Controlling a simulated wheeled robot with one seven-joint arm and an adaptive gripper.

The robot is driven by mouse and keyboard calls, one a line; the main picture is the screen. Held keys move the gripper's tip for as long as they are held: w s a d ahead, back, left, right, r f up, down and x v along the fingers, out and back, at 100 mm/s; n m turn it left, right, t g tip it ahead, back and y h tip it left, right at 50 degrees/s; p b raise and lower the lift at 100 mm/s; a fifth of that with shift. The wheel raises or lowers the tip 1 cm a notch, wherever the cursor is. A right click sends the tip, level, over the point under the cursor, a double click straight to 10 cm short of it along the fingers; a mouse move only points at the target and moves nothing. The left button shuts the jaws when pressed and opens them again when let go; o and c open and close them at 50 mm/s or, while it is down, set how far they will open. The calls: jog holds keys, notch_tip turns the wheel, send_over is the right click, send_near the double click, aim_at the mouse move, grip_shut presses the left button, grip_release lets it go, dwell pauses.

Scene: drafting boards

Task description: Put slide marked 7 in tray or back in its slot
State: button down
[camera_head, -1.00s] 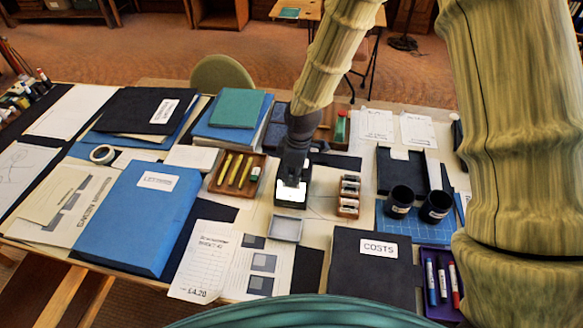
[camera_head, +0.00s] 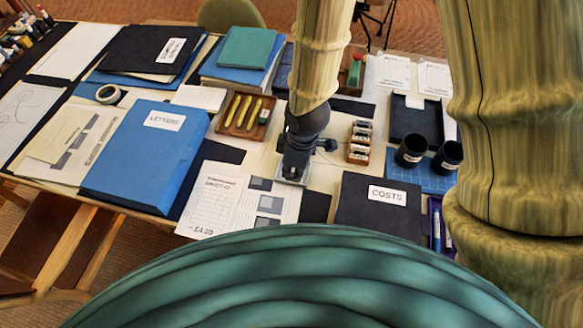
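My gripper (camera_head: 293,172) points down at the middle of the board, over the small grey tray (camera_head: 303,178). The arm and gripper cover most of this tray, and only part of its rim shows. I cannot tell whether the fingers are open or shut, or whether a slide is between them. No slide marked 7 can be made out. A small wooden rack (camera_head: 358,157) with several labelled pieces stands just right of my gripper; its markings are too small to read. The lit pad seen earlier is hidden behind my arm.
A blue LETTERS box (camera_head: 140,160) lies left, and a dark COSTS folder (camera_head: 350,212) lies front right. A wooden pencil tray (camera_head: 227,129) is left of my arm. Two black cups (camera_head: 411,151) (camera_head: 447,158) stand right on a blue mat. Printed sheets (camera_head: 215,205) lie in front.

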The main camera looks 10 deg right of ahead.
jog(key=s+f, duration=0.3)
jog(key=s, duration=0.5)
jog(key=shift+w+d+f, duration=0.25)
jog(key=shift+w+f, duration=0.6)
jog(key=shift+w, duration=1.85)
jog(key=shift+w+d+f, duration=0.3)
jog(key=shift+w+f, duration=0.6)
jog(key=shift+w, duration=1.75)
jog(key=shift+w+d+f, duration=0.25)
jog(key=shift+w+f, duration=0.6)
jog(key=shift+w, duration=1.85)
jog(key=shift+f, duration=0.15)
jog(key=c, duration=1.6)
grip_release()
jog(key=shift+c, duration=0.2)
jog(key=shift+r, duration=0.3)
notch_tip(320, 180, up, 12)
jog(key=d+b, duration=0.1)
jog(key=b, duration=0.1)
jog(key=shift+s+d+f+b, duration=0.15)
jog(key=shift+s+d+b, duration=0.05)
jog(key=shift+s+b, duration=0.1)
